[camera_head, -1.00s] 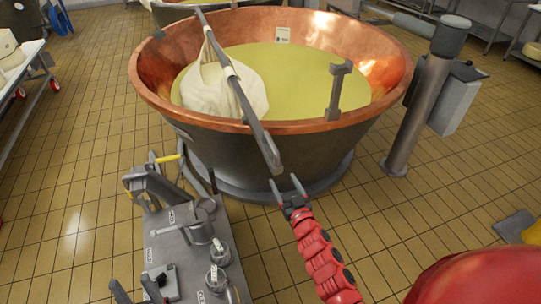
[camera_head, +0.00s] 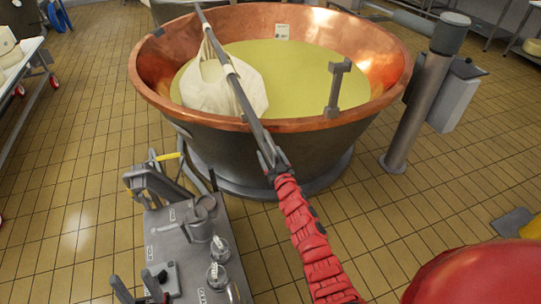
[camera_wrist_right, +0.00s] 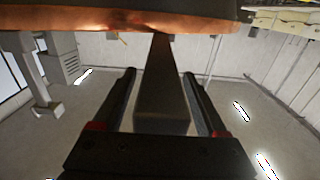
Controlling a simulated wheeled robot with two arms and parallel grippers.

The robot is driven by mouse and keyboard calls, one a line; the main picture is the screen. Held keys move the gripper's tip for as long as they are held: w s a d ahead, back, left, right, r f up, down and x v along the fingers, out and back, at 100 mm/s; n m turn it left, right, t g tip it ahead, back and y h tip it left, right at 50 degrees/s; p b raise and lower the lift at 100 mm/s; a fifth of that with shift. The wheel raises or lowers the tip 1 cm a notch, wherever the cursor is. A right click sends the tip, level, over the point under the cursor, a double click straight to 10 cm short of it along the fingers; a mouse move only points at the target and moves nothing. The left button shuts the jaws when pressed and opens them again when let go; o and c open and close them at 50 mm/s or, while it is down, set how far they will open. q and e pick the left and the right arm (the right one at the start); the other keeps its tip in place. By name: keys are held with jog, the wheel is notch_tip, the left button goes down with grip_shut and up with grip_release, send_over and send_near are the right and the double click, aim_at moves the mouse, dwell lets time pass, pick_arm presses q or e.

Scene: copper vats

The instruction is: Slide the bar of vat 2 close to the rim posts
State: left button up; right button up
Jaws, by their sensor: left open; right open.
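The long grey bar (camera_head: 236,85) lies across the copper vat (camera_head: 160,90), its near end sticking out past the near rim. A white cloth bundle (camera_head: 205,88) hangs from it in the yellow liquid. A grey post (camera_head: 338,90) with a crosspiece stands at the near rim, right of the bar and apart from it. My right gripper (camera_head: 272,158), on the red arm, is open at the bar's near end. In the right wrist view, the bar (camera_wrist_right: 160,105) runs between the open fingers (camera_wrist_right: 159,73), with gaps on both sides.
A grey unit (camera_head: 175,250) with knobs and levers stands at the lower left, near the vat. A grey column (camera_head: 415,115) with a box stands right of the vat. A white table (camera_head: 20,65) is at the left edge.

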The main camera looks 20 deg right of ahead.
jog(key=shift+c, duration=0.2)
grip_shut()
dwell(1.2)
